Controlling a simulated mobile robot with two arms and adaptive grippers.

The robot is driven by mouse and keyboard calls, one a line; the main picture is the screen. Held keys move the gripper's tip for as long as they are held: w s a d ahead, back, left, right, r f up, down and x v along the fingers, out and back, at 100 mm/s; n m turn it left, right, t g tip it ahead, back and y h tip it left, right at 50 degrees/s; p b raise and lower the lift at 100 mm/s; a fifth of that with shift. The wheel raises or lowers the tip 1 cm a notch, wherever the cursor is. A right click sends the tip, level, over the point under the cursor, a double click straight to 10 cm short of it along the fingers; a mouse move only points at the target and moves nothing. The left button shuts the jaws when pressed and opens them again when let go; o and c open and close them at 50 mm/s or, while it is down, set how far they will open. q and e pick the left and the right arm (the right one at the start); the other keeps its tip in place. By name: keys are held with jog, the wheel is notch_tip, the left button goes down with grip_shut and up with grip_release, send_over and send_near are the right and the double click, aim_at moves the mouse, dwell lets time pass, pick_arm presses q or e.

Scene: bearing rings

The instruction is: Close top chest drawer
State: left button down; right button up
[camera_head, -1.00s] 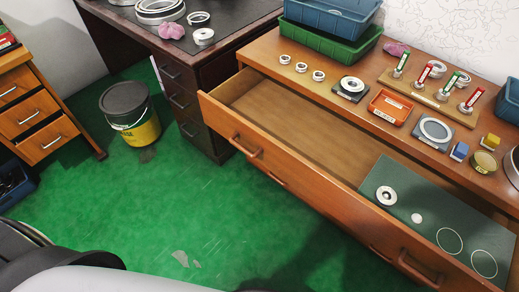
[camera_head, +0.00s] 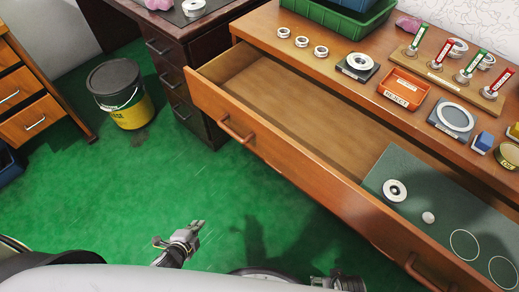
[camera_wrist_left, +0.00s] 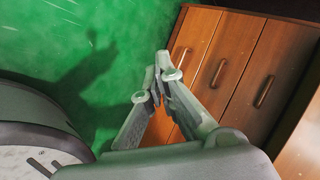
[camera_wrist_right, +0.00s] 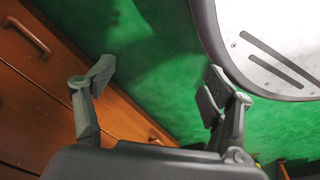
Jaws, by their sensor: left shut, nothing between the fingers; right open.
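The wooden chest's top drawer (camera_head: 312,166) stands pulled open in the head view. Its front has a bar handle (camera_head: 235,131) at the left and another (camera_head: 422,272) at the right. Inside lies a green mat (camera_head: 450,205) with a bearing ring (camera_head: 395,191), a small pale disc (camera_head: 428,217) and two drawn circles. My left gripper (camera_head: 200,225) is shut and empty, in front of the drawer and apart from it. The left wrist view shows its closed fingertips (camera_wrist_left: 165,65). My right gripper (camera_wrist_right: 157,84) is open and empty near the chest front; in the head view it shows only at the bottom edge.
The chest top holds an orange tray (camera_head: 403,88), a rack with coloured labels (camera_head: 455,80), several rings and a green crate (camera_head: 345,20). A dark desk (camera_head: 170,70) and a yellow-black bucket (camera_head: 122,95) stand left. Green floor before the drawer is clear.

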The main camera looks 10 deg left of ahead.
pick_arm(q)
jog(key=w+d+r+m+t+h+b, duration=0.2)
jog(key=w+r+m+t+b, duration=0.15)
jog(key=w+r+m, duration=0.3)
jog(key=m+t+h+b, duration=0.2)
jog(key=m+h+b, duration=0.55)
jog(key=m, duration=1.25)
send_near(267, 139)
jog(key=v, duration=0.7)
pick_arm(e)
jog(key=w+r+t, duration=0.1)
jog(key=w+r, duration=0.1)
jog(key=r, duration=0.6)
jog(key=w+r, duration=0.3)
jog(key=r, duration=0.5)
pick_arm(q)
jog(key=p+x, duration=0.3)
jog(key=x, duration=1)
jog(key=shift+w+d+f+p, duration=0.1)
jog(key=shift+w+p, duration=0.05)
jog(key=shift+p, duration=0.25)
jog(key=shift+w+d, duration=0.25)
jog(key=shift+w, duration=0.1)
pick_arm(e)
notch_tip(267, 139, down, 15)
jog(key=shift+s+a+f, duration=0.2)
jog(key=shift+s+a, duration=0.1)
